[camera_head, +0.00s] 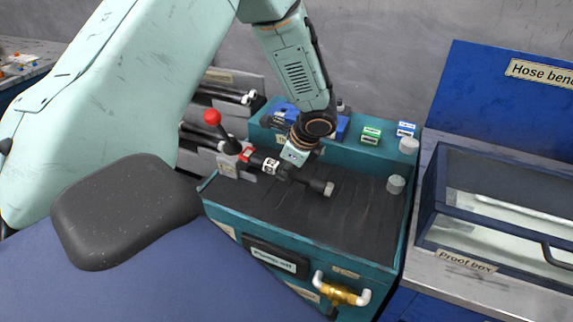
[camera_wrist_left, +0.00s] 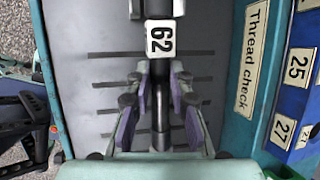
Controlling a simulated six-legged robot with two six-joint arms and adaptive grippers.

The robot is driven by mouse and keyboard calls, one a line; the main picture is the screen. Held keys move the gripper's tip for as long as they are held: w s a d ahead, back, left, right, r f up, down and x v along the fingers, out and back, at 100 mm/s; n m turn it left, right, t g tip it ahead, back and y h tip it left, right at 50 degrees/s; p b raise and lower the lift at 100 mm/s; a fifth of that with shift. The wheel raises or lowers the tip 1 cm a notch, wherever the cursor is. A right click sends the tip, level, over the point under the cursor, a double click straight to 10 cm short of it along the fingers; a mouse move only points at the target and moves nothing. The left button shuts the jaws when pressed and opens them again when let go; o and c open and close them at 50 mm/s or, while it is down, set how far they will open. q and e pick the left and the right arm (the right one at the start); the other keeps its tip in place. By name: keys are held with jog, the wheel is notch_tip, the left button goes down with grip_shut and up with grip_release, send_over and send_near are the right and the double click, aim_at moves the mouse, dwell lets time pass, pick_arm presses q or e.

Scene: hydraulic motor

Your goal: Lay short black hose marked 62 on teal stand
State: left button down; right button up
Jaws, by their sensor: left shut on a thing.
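The short black hose (camera_head: 317,184) with a white 62 tag (camera_head: 270,165) is held across the dark top of the teal stand (camera_head: 335,256). Its right end has a pale grey tip. My left gripper (camera_head: 286,173) is shut around the hose, just right of the tag. In the left wrist view my left gripper's fingers (camera_wrist_left: 160,105) close on both sides of the hose (camera_wrist_left: 160,137), below the 62 tag (camera_wrist_left: 159,39). I cannot tell whether the hose touches the surface. My right gripper is not in view.
A red-knobbed lever (camera_head: 212,117) stands near the hose's left end. Grey cylinders (camera_head: 396,184), green and blue blocks sit at the stand's back and right. A clear-lidded proof box (camera_head: 497,214) is to the right. A brass fitting (camera_head: 339,293) projects from the stand's front.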

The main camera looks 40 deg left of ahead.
pick_arm(q)
jog(key=shift+w+a+f, duration=0.1)
jog(key=shift+a+f, duration=0.1)
jog(key=shift+f, duration=0.35)
jog(key=shift+r, duration=0.1)
jog(key=shift+d, duration=0.1)
jog(key=shift+w, duration=0.1)
dwell(0.3)
dwell(0.4)
dwell(0.6)
jog(key=c, duration=1.1)
grip_release()
